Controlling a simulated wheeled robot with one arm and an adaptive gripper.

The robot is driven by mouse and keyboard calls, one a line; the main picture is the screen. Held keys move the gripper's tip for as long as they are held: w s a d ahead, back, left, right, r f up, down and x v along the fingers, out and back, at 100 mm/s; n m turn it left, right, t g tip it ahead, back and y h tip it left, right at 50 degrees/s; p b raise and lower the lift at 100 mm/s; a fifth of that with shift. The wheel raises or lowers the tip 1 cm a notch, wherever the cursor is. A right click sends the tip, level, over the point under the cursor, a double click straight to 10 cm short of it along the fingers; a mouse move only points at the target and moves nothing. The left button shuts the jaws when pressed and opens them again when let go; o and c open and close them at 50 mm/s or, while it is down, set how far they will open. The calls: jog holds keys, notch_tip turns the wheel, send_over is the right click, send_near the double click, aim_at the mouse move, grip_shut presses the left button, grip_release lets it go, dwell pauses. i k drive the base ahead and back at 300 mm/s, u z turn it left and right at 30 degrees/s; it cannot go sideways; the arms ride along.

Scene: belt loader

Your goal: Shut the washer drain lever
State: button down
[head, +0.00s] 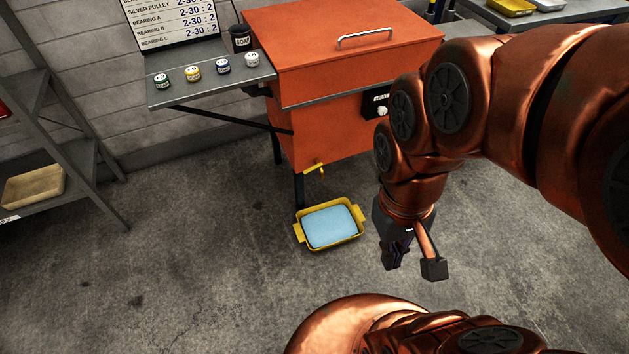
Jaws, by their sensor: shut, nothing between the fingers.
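The orange washer (335,55) stands against the back wall with its lid down and a silver handle on top. The small yellow drain lever (314,168) is at the lower front of the washer, near its left front leg. Its exact angle is hard to read at this size. Below it on the floor is a yellow tray (299,232) filled with light blue liquid. My gripper (412,268) points down to the right of the tray, in front of the washer. It is shut and empty, apart from the lever and touching nothing.
A side shelf (210,88) left of the washer holds several small jars and a black soap cup (240,38). A metal rack (85,165) with a beige tray stands at the left.

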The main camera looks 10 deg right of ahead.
aim_at(317, 165)
jog(key=u, duration=2.05)
jog(key=i, duration=1.15)
jog(key=z, duration=2.15)
